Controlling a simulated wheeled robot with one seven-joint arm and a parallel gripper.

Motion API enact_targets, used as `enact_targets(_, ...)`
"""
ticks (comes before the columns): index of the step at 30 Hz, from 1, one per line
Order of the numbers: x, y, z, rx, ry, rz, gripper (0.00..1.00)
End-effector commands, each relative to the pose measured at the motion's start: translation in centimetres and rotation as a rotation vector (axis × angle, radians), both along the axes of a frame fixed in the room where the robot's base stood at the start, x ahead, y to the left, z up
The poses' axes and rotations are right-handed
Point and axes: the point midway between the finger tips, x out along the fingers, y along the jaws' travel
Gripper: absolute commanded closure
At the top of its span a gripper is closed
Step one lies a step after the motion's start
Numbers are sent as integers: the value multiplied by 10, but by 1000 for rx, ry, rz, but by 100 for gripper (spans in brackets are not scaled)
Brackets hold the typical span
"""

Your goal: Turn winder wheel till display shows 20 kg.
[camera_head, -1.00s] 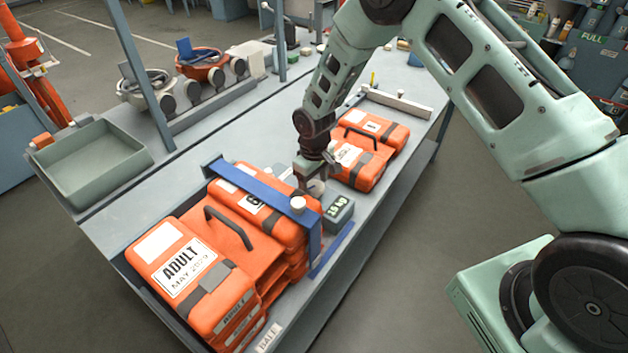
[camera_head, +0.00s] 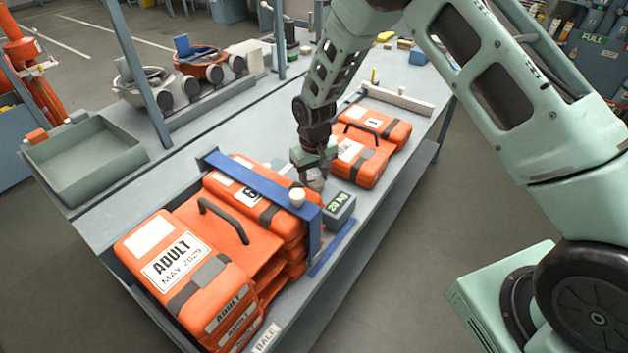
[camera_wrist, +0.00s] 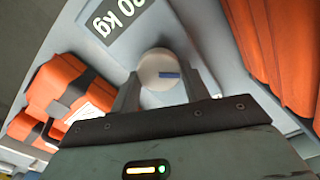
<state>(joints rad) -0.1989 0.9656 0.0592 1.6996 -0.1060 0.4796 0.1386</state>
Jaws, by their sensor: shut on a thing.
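The display box (camera_head: 339,205) stands beside the blue-strapped stack and reads 20 kg; its face (camera_wrist: 113,20) shows the same in the wrist view. The winder wheel (camera_wrist: 160,70) is a round, pale knob with a small blue mark, seen between my two fingers in the wrist view. My gripper (camera_head: 316,182) is shut on the wheel, just left of the display. In the head view the wheel is mostly hidden by my gripper.
More orange cases (camera_head: 365,160) lie behind my gripper. A grey-green tray (camera_head: 85,165) sits at left. The bench's far end is partly clear.

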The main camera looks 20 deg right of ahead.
Motion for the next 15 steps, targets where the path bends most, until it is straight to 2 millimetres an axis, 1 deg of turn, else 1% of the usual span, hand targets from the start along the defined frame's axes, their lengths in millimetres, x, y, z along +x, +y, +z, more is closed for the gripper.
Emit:
enact_targets(5, 0, 0, 0, 1, 0, 1, 77)
enact_targets(6, 0, 0, 0, 1, 0, 1, 52)
enact_targets(8, 0, 0, 0, 1, 0, 2, 35)
enact_targets(9, 0, 0, 0, 1, 0, 2, 33)
enact_targets(15, 0, 0, 0, 0, 0, 3, 33)
